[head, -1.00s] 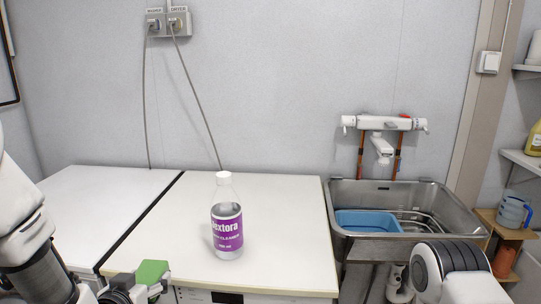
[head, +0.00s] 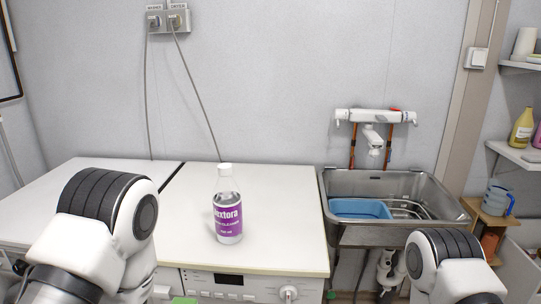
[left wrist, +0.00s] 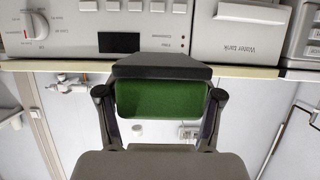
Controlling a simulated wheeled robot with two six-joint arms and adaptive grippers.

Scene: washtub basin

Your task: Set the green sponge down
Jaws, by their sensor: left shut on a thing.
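The green sponge (left wrist: 158,99) is between the two fingers of my left gripper (left wrist: 160,94) in the left wrist view. The gripper is shut on it, and a dark band runs along the sponge's upper edge there. In the head view only a sliver of the sponge (head: 183,300) shows at the bottom edge, in front of the washer's front panel. The rest of that gripper is hidden or cut off below my left arm. My right arm shows at the lower right, but its gripper is out of view.
A clear bottle with a purple label (head: 228,212) stands on the white machine top (head: 280,215), which is otherwise bare. A steel sink (head: 450,205) with a blue basin (head: 360,208) is to the right. Shelves (head: 515,152) with bottles stand at the far right.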

